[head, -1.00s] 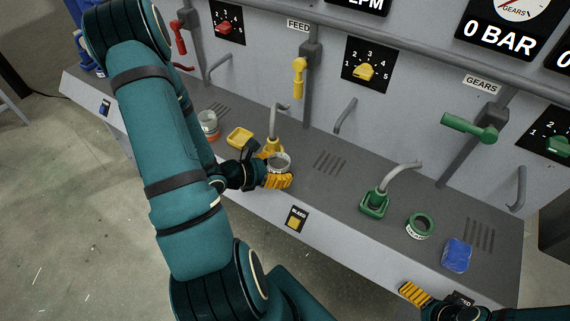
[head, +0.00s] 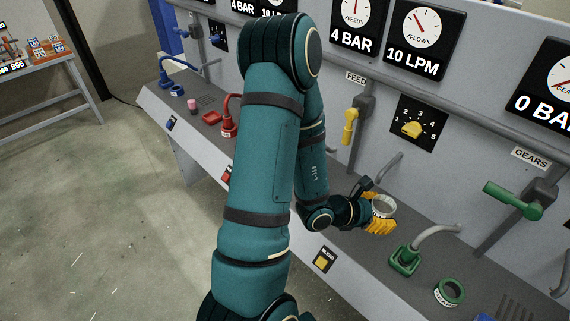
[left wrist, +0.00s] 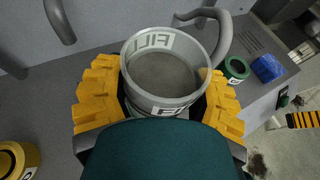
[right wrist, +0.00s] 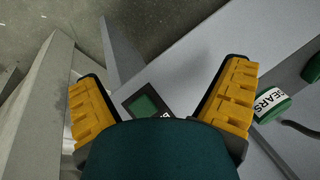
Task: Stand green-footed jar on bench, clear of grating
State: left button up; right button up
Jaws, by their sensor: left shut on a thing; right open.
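My left gripper (head: 380,217) is shut around an open-topped, pale grey jar (head: 383,206), just left of the green-based spout. In the left wrist view the jar (left wrist: 165,75) is upright between the yellow fingers (left wrist: 160,100), with FILL lettering. Its foot is mostly hidden, and I cannot tell whether it touches the bench. The grey bench (head: 330,240) runs along the panel. A slotted grating (head: 515,308) shows at its right; another, seen earlier between the yellow and green spouts, is hidden by my arm and jar.
The green-based spout (head: 405,260) and a green ring (head: 449,292) stand right of the jar. A blue object (left wrist: 268,68) lies beyond the ring. A yellow ring (left wrist: 18,160) is at the left wrist view's lower left. A grey handle (head: 388,167) rises behind the jar.

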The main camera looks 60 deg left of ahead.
pick_arm(q)
notch_tip(320, 180, down, 5)
jog(key=b, duration=0.5)
jog(key=shift+w+f, duration=0.1)
jog(key=shift+f, duration=0.1)
jog(key=shift+f+b, duration=0.55)
jog(key=shift+f, duration=1.7)
jog(key=shift+d+f, duration=0.1)
jog(key=shift+f, duration=0.15)
jog(key=o, duration=1.4)
jog(key=shift+c, duration=0.2)
